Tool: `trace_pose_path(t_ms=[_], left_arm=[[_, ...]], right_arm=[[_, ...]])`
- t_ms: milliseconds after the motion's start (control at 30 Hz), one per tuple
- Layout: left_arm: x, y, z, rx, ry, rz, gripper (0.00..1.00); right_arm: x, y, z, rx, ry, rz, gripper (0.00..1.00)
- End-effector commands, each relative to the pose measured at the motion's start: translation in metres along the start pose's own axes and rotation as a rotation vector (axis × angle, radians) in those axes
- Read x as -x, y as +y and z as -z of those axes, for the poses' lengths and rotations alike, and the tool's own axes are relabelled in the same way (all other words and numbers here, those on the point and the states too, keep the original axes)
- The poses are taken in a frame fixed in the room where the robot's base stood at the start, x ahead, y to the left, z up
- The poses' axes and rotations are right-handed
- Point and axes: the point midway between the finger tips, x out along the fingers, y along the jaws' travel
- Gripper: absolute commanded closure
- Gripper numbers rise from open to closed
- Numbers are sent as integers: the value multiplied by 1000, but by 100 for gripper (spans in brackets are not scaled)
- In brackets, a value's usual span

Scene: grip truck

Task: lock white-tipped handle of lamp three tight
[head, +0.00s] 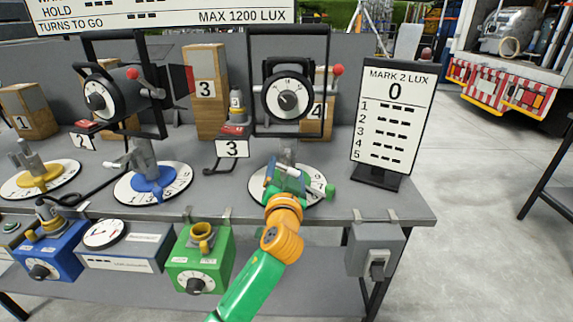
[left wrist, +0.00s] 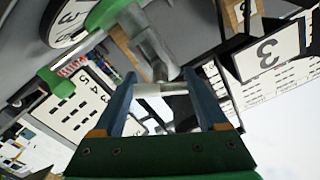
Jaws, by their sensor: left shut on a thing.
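Lamp three (head: 288,97) is a dark lamp head in a black yoke with a red knob, behind a round white dial plate (head: 318,187) on the bench. My left gripper (head: 287,178) reaches over that plate and covers most of the grey post (head: 287,154) there. In the left wrist view, my left gripper's fingers (left wrist: 168,98) lie on both sides of the white-tipped handle (left wrist: 155,89). They are shut on its white end, beside the grey post (left wrist: 150,45). The handle is hidden in the head view. My right gripper is not in view.
The card marked 3 (head: 232,148) stands left of the plate. The MARK 2 LUX board (head: 393,110) stands to the right and reads 0. A second post on a blue disc (head: 152,185) is to the left. Green (head: 201,262) and grey (head: 373,252) boxes hang along the front edge.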

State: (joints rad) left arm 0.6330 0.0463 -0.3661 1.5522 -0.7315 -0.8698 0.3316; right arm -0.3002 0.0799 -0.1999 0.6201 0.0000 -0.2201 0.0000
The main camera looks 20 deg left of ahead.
Motion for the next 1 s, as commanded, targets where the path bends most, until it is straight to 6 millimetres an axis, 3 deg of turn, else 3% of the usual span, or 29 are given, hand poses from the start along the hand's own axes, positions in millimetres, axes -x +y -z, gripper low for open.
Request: trace_pose_path(t_ms=[1000], left_arm=[[0,-6,4,-964,-2,-3,81]], right_arm=[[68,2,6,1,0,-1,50]])
